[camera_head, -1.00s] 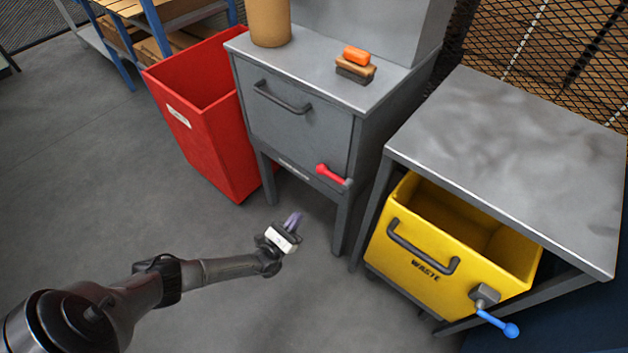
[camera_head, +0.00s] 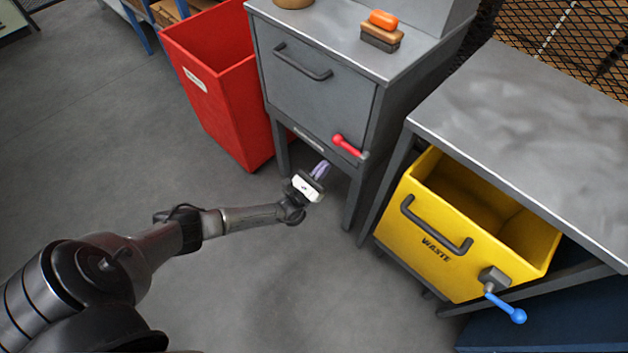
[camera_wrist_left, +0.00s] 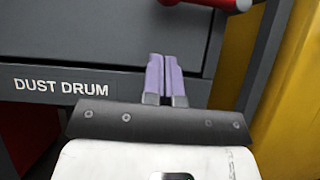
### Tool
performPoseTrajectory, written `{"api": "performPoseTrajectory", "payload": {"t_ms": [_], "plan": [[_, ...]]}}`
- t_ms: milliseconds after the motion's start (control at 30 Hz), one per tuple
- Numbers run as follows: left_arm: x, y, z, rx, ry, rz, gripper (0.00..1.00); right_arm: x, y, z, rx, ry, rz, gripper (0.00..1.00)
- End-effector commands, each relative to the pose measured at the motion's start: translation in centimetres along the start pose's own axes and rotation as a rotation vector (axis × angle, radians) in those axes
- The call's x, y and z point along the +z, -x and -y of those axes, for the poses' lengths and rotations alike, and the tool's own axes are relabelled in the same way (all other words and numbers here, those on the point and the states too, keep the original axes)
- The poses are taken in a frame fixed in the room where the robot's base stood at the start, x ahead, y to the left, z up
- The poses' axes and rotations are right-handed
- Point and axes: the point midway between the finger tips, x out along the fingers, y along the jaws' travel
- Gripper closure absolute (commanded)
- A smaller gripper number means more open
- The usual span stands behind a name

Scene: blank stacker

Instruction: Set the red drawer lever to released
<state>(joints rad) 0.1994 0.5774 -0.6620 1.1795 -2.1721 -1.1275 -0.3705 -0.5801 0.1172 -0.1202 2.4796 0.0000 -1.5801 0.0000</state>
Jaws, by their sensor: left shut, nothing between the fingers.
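In the left wrist view, part of the red lever (camera_wrist_left: 228,4) shows at the top edge, cut off by the frame. My left gripper (camera_head: 321,169) is below and a little left of the lever, apart from it. Its purple fingers (camera_wrist_left: 165,76) are together and empty, in front of the cabinet's lower edge, right of the "DUST DRUM" label (camera_wrist_left: 62,87). My right gripper is not in view.
A red bin (camera_head: 222,100) stands left of the cabinet. A yellow WASTE bin (camera_head: 430,240) with a blue lever (camera_head: 506,308) sits under a grey table (camera_head: 530,130) at the right. The floor at left is clear.

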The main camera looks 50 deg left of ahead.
Motion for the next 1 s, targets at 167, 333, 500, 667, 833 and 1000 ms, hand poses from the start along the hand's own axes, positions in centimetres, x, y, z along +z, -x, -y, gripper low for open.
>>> {"api": "performPoseTrajectory", "payload": {"t_ms": [167, 333, 500, 667, 833, 1000], "plan": [[0.3, -2.8, 0.0, -0.001, 0.000, 0.002, 1.00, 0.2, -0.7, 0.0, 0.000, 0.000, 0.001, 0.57], [1.8, -4.1, 0.0, -0.001, 0.001, 0.001, 1.00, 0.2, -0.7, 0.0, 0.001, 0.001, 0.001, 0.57], [2.6, -4.9, 0.0, -0.001, 0.000, 0.000, 1.00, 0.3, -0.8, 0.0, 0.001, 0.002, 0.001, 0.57], [2.8, -5.1, 0.0, -0.001, 0.001, -0.001, 1.00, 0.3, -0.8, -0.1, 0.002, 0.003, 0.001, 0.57], [2.8, -5.1, 0.0, -0.001, 0.000, -0.001, 1.00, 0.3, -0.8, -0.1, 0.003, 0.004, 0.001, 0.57], [2.9, -5.1, -0.1, -0.001, -0.003, -0.001, 1.00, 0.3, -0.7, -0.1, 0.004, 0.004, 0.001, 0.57]]}}
